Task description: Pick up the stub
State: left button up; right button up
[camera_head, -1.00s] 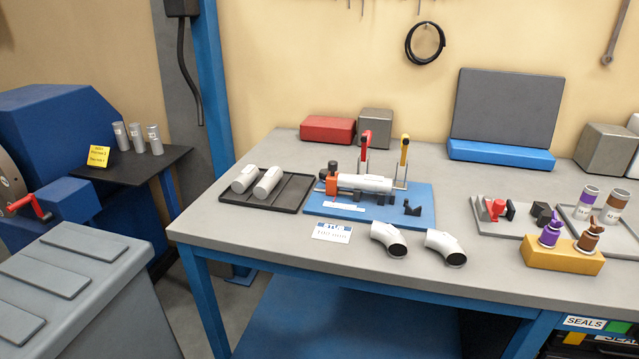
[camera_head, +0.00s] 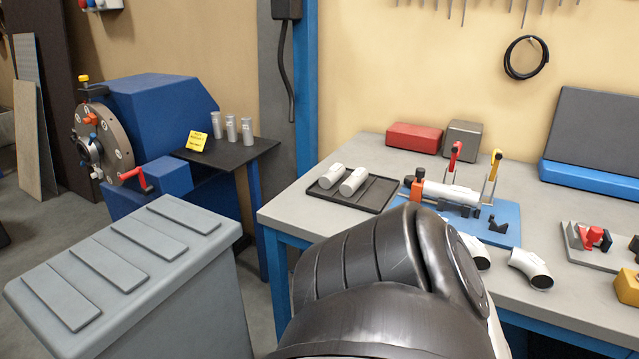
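Which piece is the stub I cannot tell for sure. Several grey metal cylinders (camera_head: 231,128) stand upright on a dark shelf (camera_head: 262,148) beside the blue machine. Two short white tubes (camera_head: 353,181) lie in a black tray (camera_head: 378,202) on the workbench. A longer white tube (camera_head: 447,192) lies in the fixture on a blue plate (camera_head: 513,211). Neither gripper is in view. A dark link of my own arm fills the lower middle and hides part of the bench front and one white elbow.
A blue machine (camera_head: 185,105) with a round face and red handle stands at left. A grey ribbed cabinet (camera_head: 125,270) stands before it. A yellow note (camera_head: 198,141) sits by the cylinders. A blue post (camera_head: 305,90) rises between shelf and bench. A white elbow (camera_head: 530,268) lies on the bench.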

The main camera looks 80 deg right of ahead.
aim_at(453, 194)
jog(key=u, duration=0.1)
jog(key=k, duration=1.15)
jog(key=z, duration=1.95)
